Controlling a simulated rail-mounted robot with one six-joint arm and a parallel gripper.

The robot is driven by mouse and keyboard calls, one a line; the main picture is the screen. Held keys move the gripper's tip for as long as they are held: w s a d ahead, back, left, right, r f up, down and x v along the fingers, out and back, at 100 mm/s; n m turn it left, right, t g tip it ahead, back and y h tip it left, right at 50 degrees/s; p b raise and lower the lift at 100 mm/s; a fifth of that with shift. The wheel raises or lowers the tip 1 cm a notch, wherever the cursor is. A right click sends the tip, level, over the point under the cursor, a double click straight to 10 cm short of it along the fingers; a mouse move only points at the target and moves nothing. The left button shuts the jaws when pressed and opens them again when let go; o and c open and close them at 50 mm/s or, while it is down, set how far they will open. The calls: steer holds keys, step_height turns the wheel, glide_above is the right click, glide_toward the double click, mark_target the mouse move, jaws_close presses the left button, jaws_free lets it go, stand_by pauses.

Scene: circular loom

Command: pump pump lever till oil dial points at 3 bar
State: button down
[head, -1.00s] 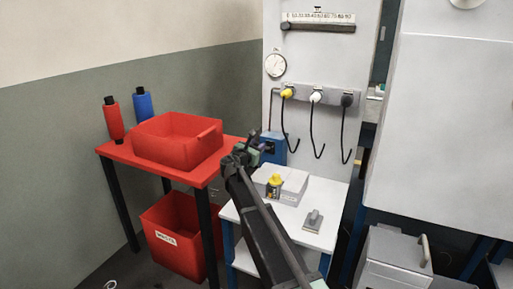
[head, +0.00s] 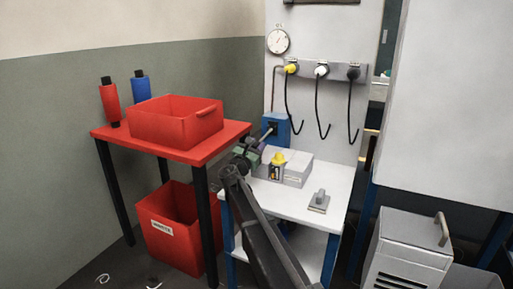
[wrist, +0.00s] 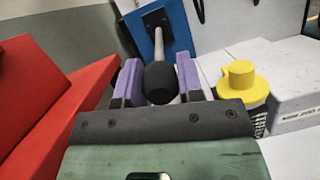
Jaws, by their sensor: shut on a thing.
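The blue pump (head: 276,127) is mounted at the back of the white table, below the wall panel. Its lever (wrist: 161,55) is a grey rod ending in a black knob (wrist: 161,83). My gripper (wrist: 160,80) has its purple fingers on both sides of the knob and is shut on it. In the head view, my gripper (head: 253,149) is beside the pump, in front of the lever. The oil dial (head: 278,41) is a round white gauge on the panel above the pump. Its needle is too small to read.
A yellow-capped bottle (head: 278,166) and a grey box (head: 297,168) stand on the white table close to my gripper's right. A red table (head: 170,153) with a red crate (head: 176,122) is to the left. A scraper-like tool (head: 319,203) lies at the table's front right.

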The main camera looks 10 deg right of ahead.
steer(key=shift+f+b, duration=0.55)
steer(key=shift+f, duration=0.35)
steer(key=shift+d, duration=0.1)
steer(key=c, duration=0.8)
jaws_free()
steer(key=b+v, duration=0.3)
steer(key=v, duration=0.7)
steer(key=shift+s+a+f, duration=0.15)
steer(key=shift+s+a, duration=0.1)
